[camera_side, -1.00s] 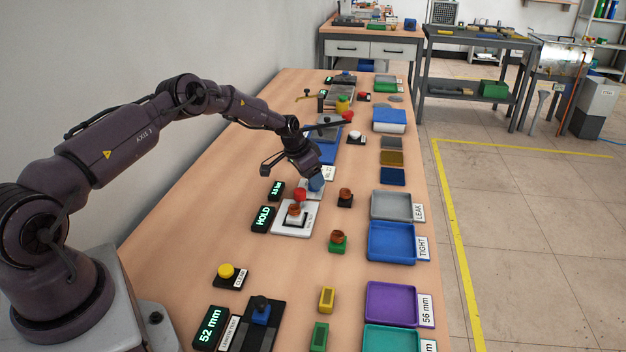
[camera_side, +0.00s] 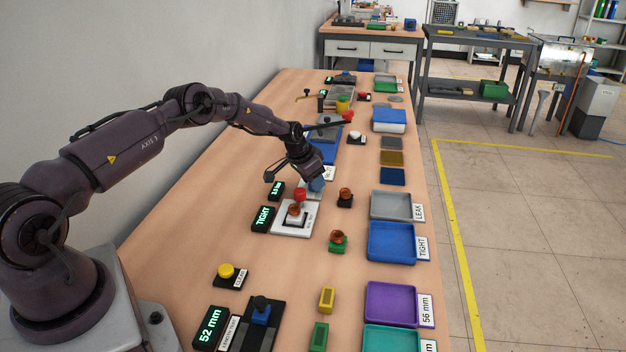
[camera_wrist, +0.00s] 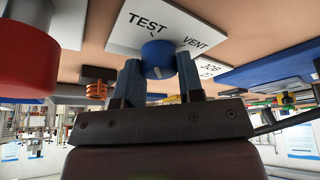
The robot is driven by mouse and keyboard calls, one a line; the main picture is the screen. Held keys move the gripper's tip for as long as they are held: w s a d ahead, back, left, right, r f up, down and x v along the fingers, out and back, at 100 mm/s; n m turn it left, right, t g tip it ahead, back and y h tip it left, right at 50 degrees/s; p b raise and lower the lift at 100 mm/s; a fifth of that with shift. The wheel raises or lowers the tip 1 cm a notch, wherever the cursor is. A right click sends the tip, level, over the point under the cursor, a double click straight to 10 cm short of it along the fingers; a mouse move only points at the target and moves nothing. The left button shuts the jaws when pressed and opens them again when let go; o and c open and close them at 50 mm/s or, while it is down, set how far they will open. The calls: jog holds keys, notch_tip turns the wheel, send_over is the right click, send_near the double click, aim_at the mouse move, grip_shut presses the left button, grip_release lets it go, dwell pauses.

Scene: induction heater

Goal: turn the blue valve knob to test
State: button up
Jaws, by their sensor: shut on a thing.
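The blue valve knob (camera_wrist: 158,58) sits on a white plate printed TEST and VENT (camera_wrist: 122,32). In the wrist view its top edge lies just below the word TEST, with VENT to its right. My gripper (camera_wrist: 158,75) is shut on the knob, one dark finger on each side. In the side view my gripper (camera_side: 316,176) reaches down over the knob (camera_side: 317,186), which is partly hidden beneath it. A display (camera_side: 263,218) beside the fixture reads TIGHT.
A red part (camera_side: 299,195) stands close to my gripper above a white fixture (camera_side: 291,230), and looms large at the left of the wrist view (camera_wrist: 22,60). Copper-coloured parts (camera_side: 338,237) and trays marked LEAK (camera_side: 392,205) and TIGHT (camera_side: 391,243) are to the right.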

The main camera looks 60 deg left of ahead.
jog(key=shift+n, duration=0.3)
jog(key=o, duration=0.9)
jog(key=v, duration=1.3)
jog(key=shift+d+f, duration=0.1)
jog(key=shift+d, duration=0.05)
